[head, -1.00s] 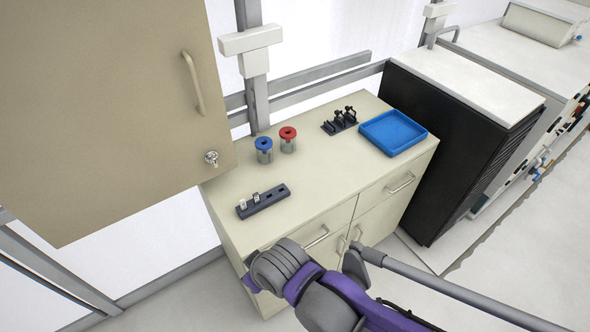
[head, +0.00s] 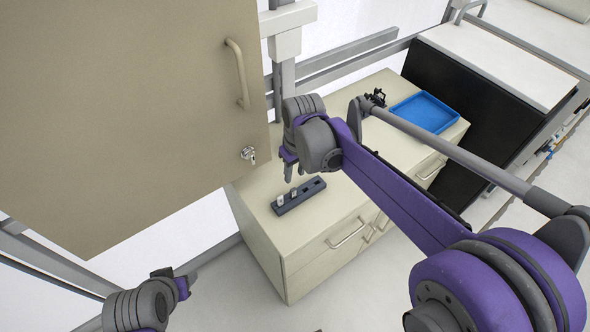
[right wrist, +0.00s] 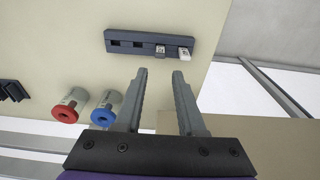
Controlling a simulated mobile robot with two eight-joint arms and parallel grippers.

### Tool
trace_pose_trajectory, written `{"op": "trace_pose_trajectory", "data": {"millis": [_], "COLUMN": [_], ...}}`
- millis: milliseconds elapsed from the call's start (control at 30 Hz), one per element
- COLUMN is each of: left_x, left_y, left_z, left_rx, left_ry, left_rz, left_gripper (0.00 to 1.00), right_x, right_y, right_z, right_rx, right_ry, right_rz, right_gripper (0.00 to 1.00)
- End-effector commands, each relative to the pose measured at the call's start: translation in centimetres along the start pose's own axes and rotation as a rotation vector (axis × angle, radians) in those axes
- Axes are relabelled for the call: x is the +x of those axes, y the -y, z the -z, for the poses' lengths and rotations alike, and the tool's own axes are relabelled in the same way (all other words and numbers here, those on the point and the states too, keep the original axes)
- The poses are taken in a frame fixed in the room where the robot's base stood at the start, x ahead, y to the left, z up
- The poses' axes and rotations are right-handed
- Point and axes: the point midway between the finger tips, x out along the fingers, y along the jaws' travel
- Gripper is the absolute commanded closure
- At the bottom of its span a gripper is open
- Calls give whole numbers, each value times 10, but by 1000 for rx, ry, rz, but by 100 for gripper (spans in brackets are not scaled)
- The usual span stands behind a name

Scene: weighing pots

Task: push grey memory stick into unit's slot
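The unit (head: 312,190) is a dark grey slotted block on the cabinet top. It also shows in the right wrist view (right wrist: 122,44), with two empty slots. The grey memory stick (head: 293,191) stands in the unit beside a whiter stick (head: 280,200) at the end; in the right wrist view the grey stick (right wrist: 160,49) is next to the white one (right wrist: 185,53). How deep each sits is hard to tell. My right gripper (head: 293,175) is open and empty above the unit, its fingers (right wrist: 160,73) pointing towards the sticks. My left arm shows at the lower left; its fingers are not clear.
A red-topped jar (right wrist: 68,106) and a blue-topped jar (right wrist: 106,106) stand near the right gripper. A blue tray (head: 425,112) and a dark rack (head: 375,97) lie farther back. A beige wall cupboard (head: 130,110) hangs at the left, close to the right gripper's side.

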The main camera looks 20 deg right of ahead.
Motion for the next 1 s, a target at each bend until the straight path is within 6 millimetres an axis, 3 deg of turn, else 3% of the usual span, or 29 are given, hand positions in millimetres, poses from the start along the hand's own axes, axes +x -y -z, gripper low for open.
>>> {"op": "trace_pose_trajectory", "data": {"millis": [500, 700, 1000], "left_x": [6, 7, 7], "left_y": [0, 0, 0], "left_z": [-6, -7, -7], "left_rx": [0, 0, 0], "left_ry": [5, 5, 6], "left_rz": [0, 0, 0], "left_gripper": [50, 50, 50], "right_x": [85, 99, 100], "right_y": [0, 0, 0], "right_z": [-1, -1, -1], "right_rx": [1, 1, 1], "right_ry": [-1, -1, -1], "right_rz": [0, -1, -1], "right_gripper": [61, 61, 61]}}
